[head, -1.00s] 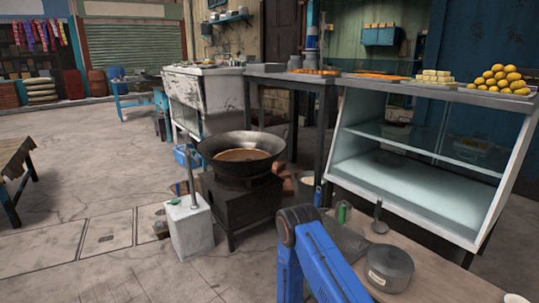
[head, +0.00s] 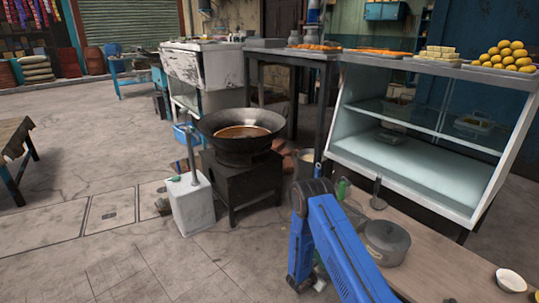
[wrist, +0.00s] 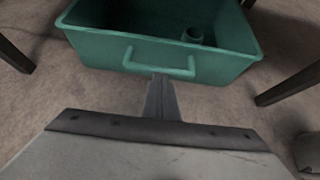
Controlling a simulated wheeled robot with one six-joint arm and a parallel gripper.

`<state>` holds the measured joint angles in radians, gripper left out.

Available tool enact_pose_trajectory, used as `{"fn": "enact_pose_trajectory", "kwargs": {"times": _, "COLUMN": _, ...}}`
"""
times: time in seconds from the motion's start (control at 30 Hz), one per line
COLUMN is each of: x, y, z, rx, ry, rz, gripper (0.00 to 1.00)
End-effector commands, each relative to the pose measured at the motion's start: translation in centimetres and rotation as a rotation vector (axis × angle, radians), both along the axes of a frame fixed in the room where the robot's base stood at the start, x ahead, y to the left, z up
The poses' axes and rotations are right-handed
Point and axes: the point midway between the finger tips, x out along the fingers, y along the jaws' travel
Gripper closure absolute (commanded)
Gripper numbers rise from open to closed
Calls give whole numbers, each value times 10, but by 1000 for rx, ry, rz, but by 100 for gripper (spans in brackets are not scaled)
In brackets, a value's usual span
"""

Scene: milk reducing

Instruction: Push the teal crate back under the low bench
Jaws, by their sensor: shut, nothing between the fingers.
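The teal crate (wrist: 160,50) fills the top of the wrist view, its front wall with a U-shaped handle facing me. A small round cup-like thing lies inside it. My gripper (wrist: 163,78) is shut and empty, its tips at the lower edge of the handle by the front wall; I cannot tell whether they touch. Dark legs stand left (wrist: 14,54) and right (wrist: 290,84) of the crate. In the head view a low wooden bench (head: 440,270) is at the lower right; the crate is hidden there and my gripper is not clearly seen.
A wok (head: 242,130) on a black stove and a white block (head: 192,205) stand left of my arm. A glass display case (head: 420,150) is behind. Open paved floor lies at left.

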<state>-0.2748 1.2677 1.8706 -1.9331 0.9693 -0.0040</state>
Motion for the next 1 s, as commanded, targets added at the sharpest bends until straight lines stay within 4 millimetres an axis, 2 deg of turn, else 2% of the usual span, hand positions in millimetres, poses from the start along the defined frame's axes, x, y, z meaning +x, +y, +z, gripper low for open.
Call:
{"fn": "enact_pose_trajectory", "kwargs": {"times": 0.13, "x": 5, "y": -7, "z": 0, "rx": 0, "ry": 0, "rz": 0, "gripper": 100}}
{"fn": "enact_pose_trajectory", "kwargs": {"times": 0.27, "x": 4, "y": -5, "z": 0, "rx": 0, "ry": 0, "rz": 1, "gripper": 100}}
{"fn": "enact_pose_trajectory", "kwargs": {"times": 1.0, "x": -36, "y": 50, "z": 14, "rx": 0, "ry": 0, "rz": 2, "gripper": 100}}
